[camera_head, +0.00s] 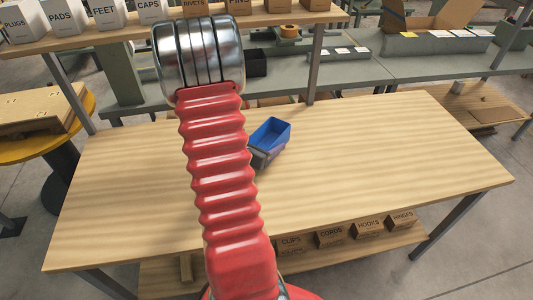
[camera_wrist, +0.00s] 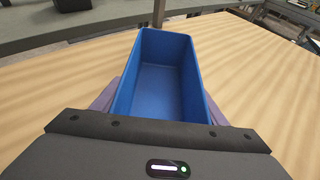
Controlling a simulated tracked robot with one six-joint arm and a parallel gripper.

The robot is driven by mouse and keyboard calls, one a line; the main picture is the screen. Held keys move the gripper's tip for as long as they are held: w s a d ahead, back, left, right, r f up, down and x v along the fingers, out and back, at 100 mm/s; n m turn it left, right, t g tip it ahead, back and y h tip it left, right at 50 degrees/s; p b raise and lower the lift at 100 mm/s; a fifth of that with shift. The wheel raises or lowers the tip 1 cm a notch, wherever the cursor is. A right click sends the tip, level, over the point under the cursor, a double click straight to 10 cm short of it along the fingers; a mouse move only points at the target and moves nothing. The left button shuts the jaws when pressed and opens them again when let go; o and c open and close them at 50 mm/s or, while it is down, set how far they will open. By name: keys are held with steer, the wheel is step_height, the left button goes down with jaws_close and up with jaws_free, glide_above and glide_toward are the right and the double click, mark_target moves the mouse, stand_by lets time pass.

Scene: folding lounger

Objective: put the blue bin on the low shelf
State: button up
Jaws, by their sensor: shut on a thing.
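The blue bin (camera_head: 272,133) is an open, empty box over the middle of the wooden table, just right of my red arm in the head view. In the wrist view the blue bin (camera_wrist: 158,82) is straight ahead, its open top facing up. My gripper (camera_wrist: 158,112) is shut on the bin, with a finger along each side near its front end. In the head view my gripper (camera_head: 259,155) is partly hidden behind my arm. I cannot tell whether the bin touches the table. The low shelf (camera_head: 380,250) is under the table's front edge.
The table (camera_head: 390,150) is mostly clear. Several labelled cardboard boxes (camera_head: 330,237) stand on the low shelf beneath it. A higher shelf (camera_head: 110,38) with labelled boxes runs behind the table. A grey bench (camera_head: 350,72) is farther back, and a yellow-edged round stand (camera_head: 40,150) is at left.

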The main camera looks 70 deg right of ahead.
steer(key=shift+f, duration=2.05)
steer(key=o, duration=1.1)
steer(key=shift+f, duration=0.1)
steer(key=shift+w+a+r, duration=0.1)
steer(key=shift+a+r, duration=0.05)
steer(key=shift+r, duration=0.05)
steer(key=v, duration=1.1)
steer(key=shift+w+a, duration=0.1)
steer(key=shift+a, duration=0.25)
